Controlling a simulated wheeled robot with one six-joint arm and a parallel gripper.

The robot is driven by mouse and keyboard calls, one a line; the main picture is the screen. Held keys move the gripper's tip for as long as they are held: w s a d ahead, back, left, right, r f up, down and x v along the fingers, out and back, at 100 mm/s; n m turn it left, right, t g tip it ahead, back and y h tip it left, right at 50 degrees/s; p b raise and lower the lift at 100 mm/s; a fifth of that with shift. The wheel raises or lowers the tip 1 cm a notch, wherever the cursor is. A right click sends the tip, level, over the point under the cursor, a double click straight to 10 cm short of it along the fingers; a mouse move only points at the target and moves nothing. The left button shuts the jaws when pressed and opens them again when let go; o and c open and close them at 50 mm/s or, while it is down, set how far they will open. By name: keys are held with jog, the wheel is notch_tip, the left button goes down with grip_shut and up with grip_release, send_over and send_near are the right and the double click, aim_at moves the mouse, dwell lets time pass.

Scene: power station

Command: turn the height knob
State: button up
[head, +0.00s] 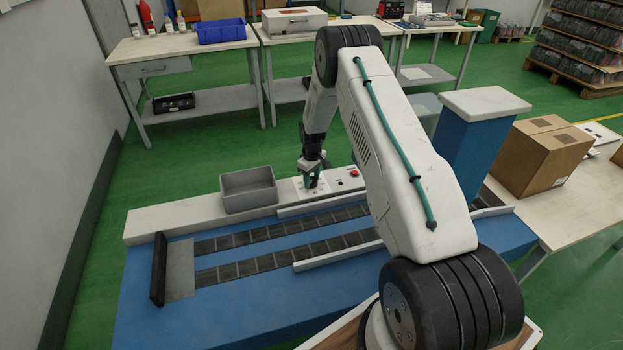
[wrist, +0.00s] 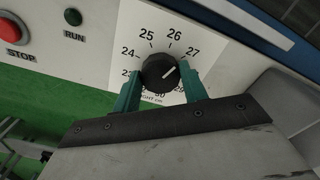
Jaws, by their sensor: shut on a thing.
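The height knob (wrist: 158,73) is a black round knob on a white dial plate in the wrist view. Its white line points up and right, toward the 27 side of the scale. The numbers 24, 25, 26 and 27 are readable; those lower down are partly hidden by my fingers. My gripper (wrist: 163,92) has its two green fingers on either side of the knob, shut on it. In the head view my gripper (head: 311,182) points down at the panel of the blue conveyor machine (head: 200,315); the knob is hidden there.
A red STOP button (wrist: 10,31) and a green RUN button (wrist: 73,17) sit left of the dial. A grey bin (head: 248,189) stands on the machine's white ledge left of my gripper. A blue column (head: 470,150) and a cardboard box (head: 541,157) stand at right.

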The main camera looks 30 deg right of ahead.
jog(key=n, duration=0.6)
jog(key=shift+w+d+r+n, duration=0.1)
jog(key=shift+w+n, duration=0.1)
jog(key=shift+n, duration=0.1)
jog(key=n, duration=0.5)
jog(key=shift+w+n, duration=0.1)
jog(key=shift+n, duration=0.3)
jog(key=o, duration=0.9)
jog(key=shift+o, duration=0.5)
